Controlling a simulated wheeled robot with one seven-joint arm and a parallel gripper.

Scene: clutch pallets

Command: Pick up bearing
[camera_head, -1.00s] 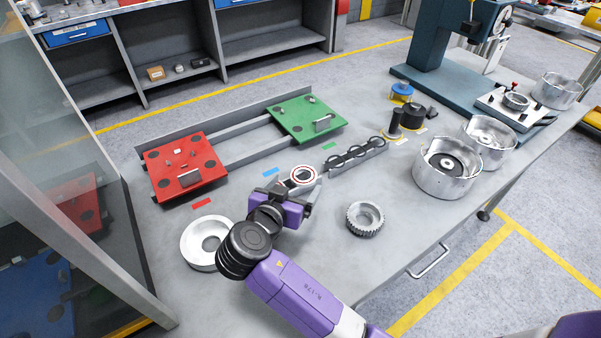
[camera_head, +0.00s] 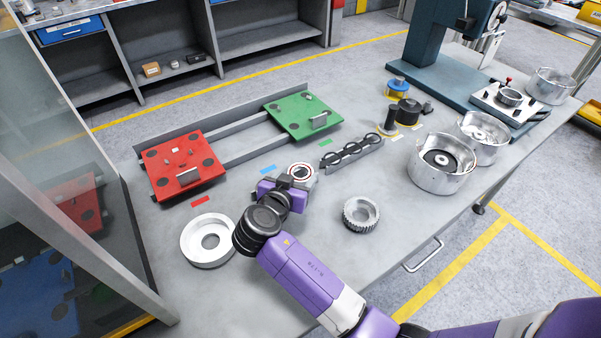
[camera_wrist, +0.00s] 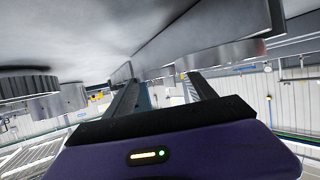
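A round silver ring with a reddish inner band (camera_head: 301,173), which looks like the bearing, sits on the grey table in the head view, left of the black-ring rack. My gripper (camera_head: 296,184) is low over the table right at its near side, and partly hides it. In the wrist view, the two dark fingers (camera_wrist: 164,92) stand apart with a clear gap between them. A shiny grey curved part (camera_wrist: 205,40) lies just beyond their tips. I cannot tell whether the fingers touch it.
A toothed gear (camera_head: 361,215) lies to the right and a wide silver ring (camera_head: 208,241) to the left. The rack (camera_head: 351,152) stands behind right. Red (camera_head: 184,165) and green (camera_head: 303,115) pallets stand behind. Silver housings (camera_head: 441,165) and a press (camera_head: 425,55) are at right.

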